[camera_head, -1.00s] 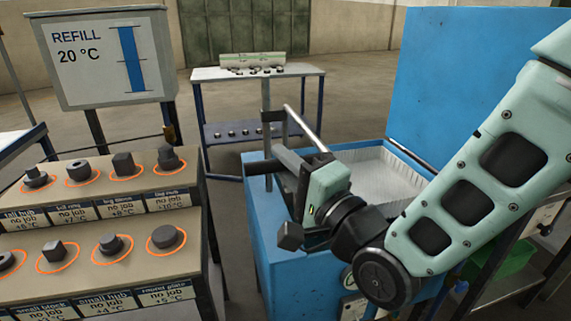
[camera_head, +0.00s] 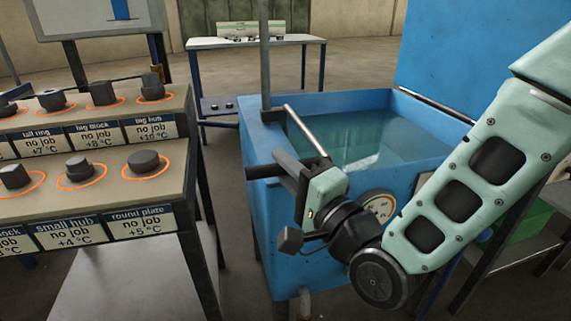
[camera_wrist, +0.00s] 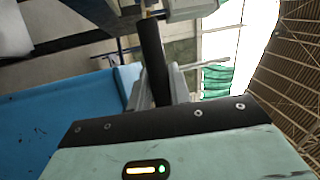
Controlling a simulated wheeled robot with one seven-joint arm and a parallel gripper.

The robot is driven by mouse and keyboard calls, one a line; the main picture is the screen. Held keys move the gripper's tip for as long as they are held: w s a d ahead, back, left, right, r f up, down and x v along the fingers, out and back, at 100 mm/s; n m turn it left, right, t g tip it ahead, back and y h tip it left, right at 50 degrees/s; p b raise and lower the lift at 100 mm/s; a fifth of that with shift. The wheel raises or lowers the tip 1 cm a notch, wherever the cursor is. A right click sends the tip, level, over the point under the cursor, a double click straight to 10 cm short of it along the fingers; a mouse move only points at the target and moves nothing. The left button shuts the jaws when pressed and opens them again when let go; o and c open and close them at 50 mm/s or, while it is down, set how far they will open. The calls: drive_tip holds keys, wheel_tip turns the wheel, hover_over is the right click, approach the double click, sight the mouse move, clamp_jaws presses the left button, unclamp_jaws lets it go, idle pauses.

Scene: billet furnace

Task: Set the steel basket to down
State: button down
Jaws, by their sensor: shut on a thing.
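The steel basket (camera_head: 365,160) shows faintly as a pale shape under the water inside the blue tank; most of it is hidden by water and the tank wall. My gripper (camera_head: 280,167) is at the tank's near left corner, shut on a black handle bar (camera_head: 258,172). A bright metal rod (camera_head: 306,131) shows just above the gripper, over the tank's opening. In the wrist view, the black bar (camera_wrist: 153,62) stands at the gripper's fingers. How the bar joins the basket is hidden.
The blue tank (camera_head: 285,235) has a round dial (camera_head: 378,205) on its front. A stepped stand (camera_head: 120,205) with several dark parts in orange rings is at left. A table (camera_head: 220,45) stands behind. Floor shows between the stand and the tank.

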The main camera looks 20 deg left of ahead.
drive_tip(key=shift+f, duration=0.9)
drive_tip(key=c, duration=1.3)
unclamp_jaws()
drive_tip(key=shift+r, duration=0.3)
drive_tip(key=shift+d, duration=0.1)
